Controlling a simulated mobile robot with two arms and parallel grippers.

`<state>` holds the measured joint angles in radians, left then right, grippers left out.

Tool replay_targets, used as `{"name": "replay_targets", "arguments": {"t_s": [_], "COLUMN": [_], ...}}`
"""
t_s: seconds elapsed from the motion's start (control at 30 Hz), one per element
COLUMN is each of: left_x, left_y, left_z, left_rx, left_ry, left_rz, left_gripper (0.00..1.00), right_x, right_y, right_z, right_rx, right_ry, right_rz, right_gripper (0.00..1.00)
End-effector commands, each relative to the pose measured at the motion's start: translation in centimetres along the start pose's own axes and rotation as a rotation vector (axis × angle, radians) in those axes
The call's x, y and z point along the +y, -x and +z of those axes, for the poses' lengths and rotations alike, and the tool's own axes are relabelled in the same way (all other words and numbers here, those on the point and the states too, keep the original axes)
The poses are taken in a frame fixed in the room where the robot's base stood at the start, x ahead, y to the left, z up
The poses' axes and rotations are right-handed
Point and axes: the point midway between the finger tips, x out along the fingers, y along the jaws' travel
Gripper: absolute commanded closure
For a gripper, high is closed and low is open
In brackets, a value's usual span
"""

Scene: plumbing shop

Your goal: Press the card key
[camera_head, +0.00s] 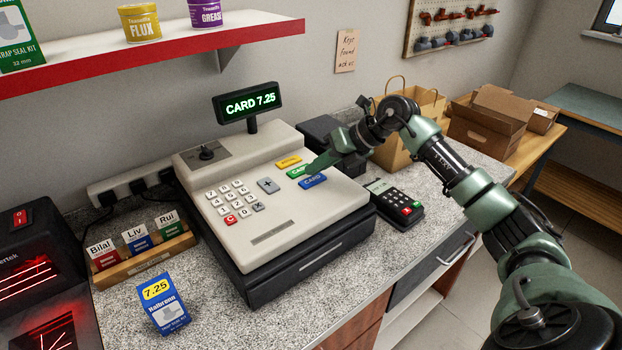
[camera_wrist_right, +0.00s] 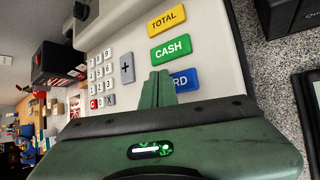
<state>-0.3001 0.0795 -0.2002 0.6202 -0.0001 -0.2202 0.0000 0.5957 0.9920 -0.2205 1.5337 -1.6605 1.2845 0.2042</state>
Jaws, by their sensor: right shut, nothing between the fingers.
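The cash register (camera_head: 260,225) stands on the speckled counter, and its display (camera_head: 249,103) reads "CARD 7.25". The blue CARD key (camera_head: 313,181) is at the right of the keypad, below the green CASH key (camera_head: 297,171) and yellow TOTAL key (camera_head: 288,161). My right gripper (camera_head: 312,169) is shut and empty, its fingertips at the CASH and CARD keys. In the right wrist view, the shut fingers (camera_wrist_right: 158,82) cover the left part of the CARD key (camera_wrist_right: 187,80). Whether they touch it I cannot tell. My left gripper is not in view.
A card terminal (camera_head: 395,201) lies on the counter right of the register. A blue price-tagged box (camera_head: 163,305) and a wooden holder (camera_head: 150,263) with name cards stand in front and left. A paper bag (camera_head: 397,135) and cardboard boxes (camera_head: 490,122) are behind my right arm.

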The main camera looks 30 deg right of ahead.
Motion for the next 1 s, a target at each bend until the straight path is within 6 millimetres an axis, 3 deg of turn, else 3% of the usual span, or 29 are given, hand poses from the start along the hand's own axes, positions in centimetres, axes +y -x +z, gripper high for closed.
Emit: {"name": "replay_targets", "arguments": {"t_s": [0.63, 1.0], "left_x": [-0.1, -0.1], "left_y": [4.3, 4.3], "left_z": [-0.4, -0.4], "left_rx": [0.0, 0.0], "left_ry": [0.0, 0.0], "left_rz": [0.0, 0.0], "left_gripper": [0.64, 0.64], "right_x": [2.9, 3.0], "right_y": [4.0, 4.2], "right_z": [2.9, 3.0], "right_rx": [0.0, 0.001], "right_ry": [0.0, -0.001], "right_rz": [-0.001, 0.0], "right_gripper": [1.0, 1.0]}}
